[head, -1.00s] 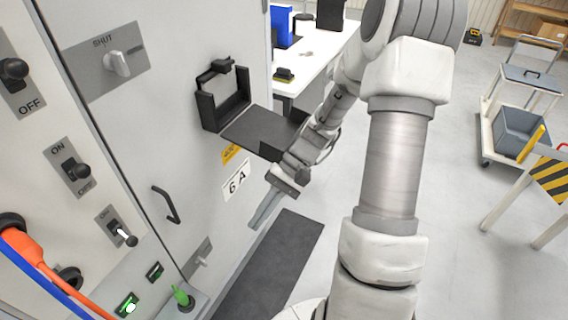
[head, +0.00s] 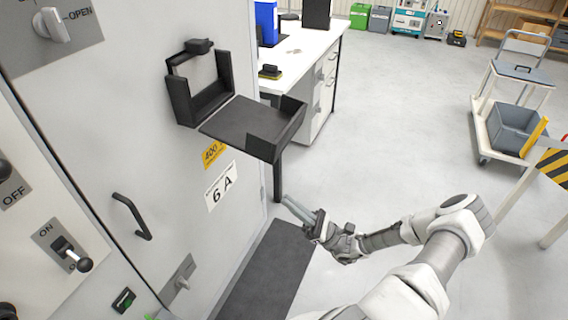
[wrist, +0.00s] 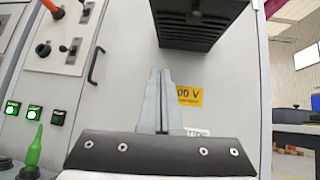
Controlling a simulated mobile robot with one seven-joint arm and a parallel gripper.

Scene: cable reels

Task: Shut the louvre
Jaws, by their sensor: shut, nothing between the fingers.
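The louvre is a black unit on the grey cabinet door, with an upright frame (head: 200,88) and a flap (head: 245,124) that stands out from the door, roughly level, so it is open. The flap's slatted dark underside (wrist: 188,38) fills the upper middle of the wrist view. My gripper (head: 291,206) is below the flap and apart from it, in front of the door. In the wrist view its two fingers (wrist: 161,72) are together with nothing between them, pointing toward the door under the flap.
A black door handle (head: 131,217) and a labelled knob plate (head: 58,22) are on the cabinet's left. A white workbench (head: 310,48) stands behind the louvre. A trolley with a grey bin (head: 515,130) and a striped barrier (head: 556,163) stand right. Floor between is clear.

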